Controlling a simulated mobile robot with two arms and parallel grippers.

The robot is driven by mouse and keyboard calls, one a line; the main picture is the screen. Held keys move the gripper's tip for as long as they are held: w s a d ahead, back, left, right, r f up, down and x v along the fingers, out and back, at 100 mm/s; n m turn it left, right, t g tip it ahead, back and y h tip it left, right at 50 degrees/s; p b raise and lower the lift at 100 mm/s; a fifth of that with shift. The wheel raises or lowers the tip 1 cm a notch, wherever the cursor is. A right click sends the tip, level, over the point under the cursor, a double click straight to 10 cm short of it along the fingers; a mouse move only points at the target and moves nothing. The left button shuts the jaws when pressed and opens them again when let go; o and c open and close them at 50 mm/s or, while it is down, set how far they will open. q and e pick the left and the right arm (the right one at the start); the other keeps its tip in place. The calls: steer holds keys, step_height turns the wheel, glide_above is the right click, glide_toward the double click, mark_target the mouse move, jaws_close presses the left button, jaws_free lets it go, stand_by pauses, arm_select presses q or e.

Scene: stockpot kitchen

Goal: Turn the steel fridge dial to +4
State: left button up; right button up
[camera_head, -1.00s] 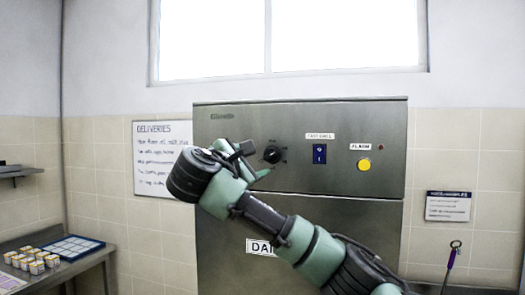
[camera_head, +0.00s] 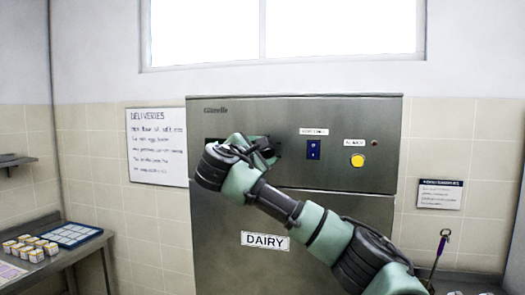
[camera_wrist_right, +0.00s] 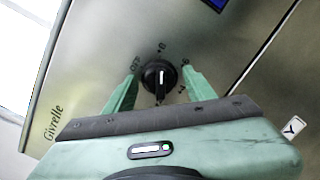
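The fridge dial (camera_wrist_right: 158,78) is a round black knob on the steel panel, with OFF, what looks like +8, and other marks partly hidden. Its pale pointer line runs toward the lower edge of the right wrist view; I cannot read which mark it meets. My right gripper (camera_wrist_right: 159,88) is open, with its two green fingers on either side of the knob and a gap visible at each side. In the head view my right gripper (camera_head: 264,149) is at the panel and largely covers the dial. My left gripper is not in view.
The steel fridge (camera_head: 217,220) has a blue switch (camera_head: 313,149) and a yellow alarm button (camera_head: 358,160) right of the dial. A whiteboard (camera_head: 157,147) hangs to the left. A side table holds several small boxes (camera_head: 32,247) and a blue-edged tray (camera_head: 98,232).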

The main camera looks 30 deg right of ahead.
jaws_close()
steer(key=shift+f, duration=0.1)
